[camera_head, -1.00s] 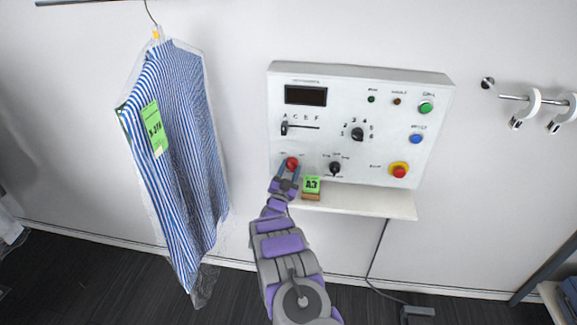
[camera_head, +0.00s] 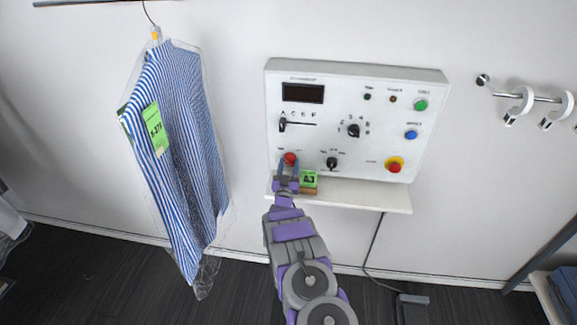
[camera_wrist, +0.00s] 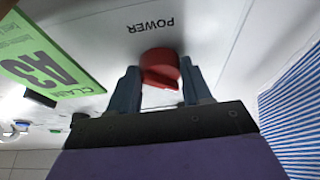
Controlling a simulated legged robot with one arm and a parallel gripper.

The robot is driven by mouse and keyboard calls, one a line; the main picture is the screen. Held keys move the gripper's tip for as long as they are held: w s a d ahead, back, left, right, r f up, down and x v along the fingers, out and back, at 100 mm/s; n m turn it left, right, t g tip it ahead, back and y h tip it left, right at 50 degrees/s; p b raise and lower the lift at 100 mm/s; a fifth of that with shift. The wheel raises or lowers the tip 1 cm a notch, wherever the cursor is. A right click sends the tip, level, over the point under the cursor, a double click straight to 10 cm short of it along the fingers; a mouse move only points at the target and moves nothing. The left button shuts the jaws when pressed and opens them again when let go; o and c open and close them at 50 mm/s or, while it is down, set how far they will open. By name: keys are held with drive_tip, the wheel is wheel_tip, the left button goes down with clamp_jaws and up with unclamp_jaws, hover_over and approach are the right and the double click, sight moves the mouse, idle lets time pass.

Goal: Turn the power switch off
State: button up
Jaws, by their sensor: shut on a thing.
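The red power switch (camera_head: 290,158) is a round knob at the lower left of the white control panel (camera_head: 340,75). In the wrist view the red knob (camera_wrist: 160,68) sits below the word POWER, which appears upside down. My gripper (camera_head: 288,166) is at the knob, with one dark blue finger on each side. In the wrist view my gripper (camera_wrist: 159,76) is shut on the knob. The knob's scale marks are partly hidden by the fingers. A small indicator lamp (camera_head: 367,97) at the panel's top looks dark.
A green tag (camera_head: 309,179) stands on the shelf (camera_head: 365,196) close right of my gripper. Other knobs, a slider and a red-yellow button (camera_head: 395,166) share the panel. A bagged striped shirt (camera_head: 180,150) hangs at left.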

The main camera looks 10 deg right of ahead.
drive_tip(key=shift+a, duration=0.1)
drive_tip(key=o, duration=1.1)
drive_tip(key=shift+w, duration=0.1)
drive_tip(key=shift+c, duration=0.2)
drive_tip(key=shift+m, duration=0.3)
